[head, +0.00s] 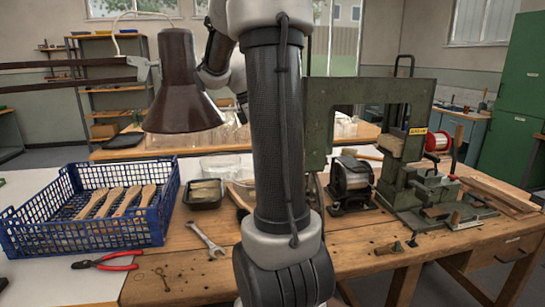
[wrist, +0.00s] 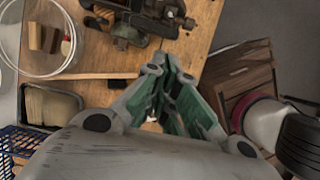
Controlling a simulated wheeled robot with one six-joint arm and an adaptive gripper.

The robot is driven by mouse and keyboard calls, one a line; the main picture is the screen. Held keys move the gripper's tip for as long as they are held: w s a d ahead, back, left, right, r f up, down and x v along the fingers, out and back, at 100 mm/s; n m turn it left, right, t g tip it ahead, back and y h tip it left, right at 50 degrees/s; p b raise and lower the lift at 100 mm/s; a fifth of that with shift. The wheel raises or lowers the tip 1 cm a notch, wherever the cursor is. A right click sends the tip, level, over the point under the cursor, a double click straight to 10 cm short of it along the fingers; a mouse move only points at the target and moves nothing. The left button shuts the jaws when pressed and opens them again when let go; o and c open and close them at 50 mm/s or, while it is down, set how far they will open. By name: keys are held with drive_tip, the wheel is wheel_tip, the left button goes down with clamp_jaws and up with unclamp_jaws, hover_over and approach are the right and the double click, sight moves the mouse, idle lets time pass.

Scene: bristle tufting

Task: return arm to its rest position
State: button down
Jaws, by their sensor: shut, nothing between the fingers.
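My gripper (wrist: 155,68) shows in the wrist view, its green and grey fingers brought together at the tips with nothing between them. It points over the wooden workbench (wrist: 205,60), and I cannot tell its exact height. In the head view my arm rises upright through the middle of the picture and its upper links bend back at the top. The gripper itself is not visible there. The arm hides part of the bench behind it.
On the bench are a blue crate (head: 85,235) of wooden brush handles, a dark tray (head: 204,194), red pliers (head: 106,261), a wrench (head: 206,240) and a green machine (head: 432,190). A brown lamp (head: 178,85) hangs left of my arm. The front bench is fairly clear.

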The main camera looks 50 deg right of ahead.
drive_tip(key=shift+w+a+r, duration=0.1)
drive_tip(key=shift+a+r, duration=0.05)
drive_tip(key=shift+r, duration=0.2)
